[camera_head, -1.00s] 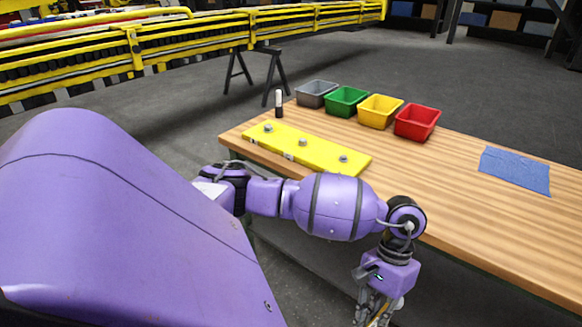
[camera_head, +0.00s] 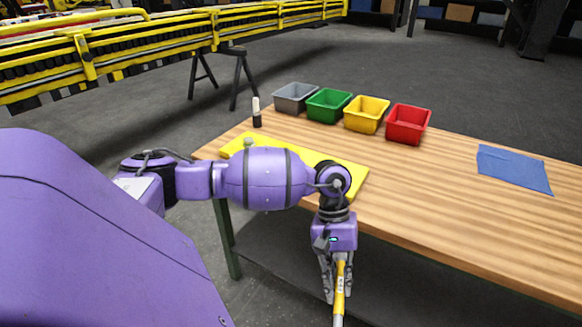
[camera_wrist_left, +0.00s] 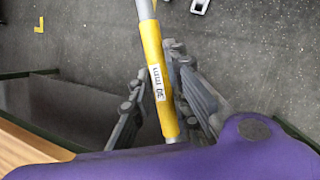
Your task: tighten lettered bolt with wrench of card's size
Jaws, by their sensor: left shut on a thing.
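My left gripper (camera_head: 338,283) hangs in front of the table's near edge, shut on a wrench (camera_head: 339,298) with a yellow handle and grey shaft pointing down. In the left wrist view the wrench (camera_wrist_left: 158,78) passes between the fingers of my gripper (camera_wrist_left: 157,65); its white label is too small to read surely. The wrench's head is out of frame. The yellow bolt plate (camera_head: 347,180) lies on the table, largely hidden behind my left arm. One bolt (camera_head: 248,141) shows at its far left end; other bolts and any letters are hidden. I see no card. My right gripper is not in view.
Grey (camera_head: 295,97), green (camera_head: 328,105), yellow (camera_head: 366,114) and red (camera_head: 408,123) bins line the table's far edge. A small black-and-white upright object (camera_head: 257,112) stands left of them. A blue cloth (camera_head: 513,168) lies at right. The middle of the wooden table (camera_head: 420,200) is clear.

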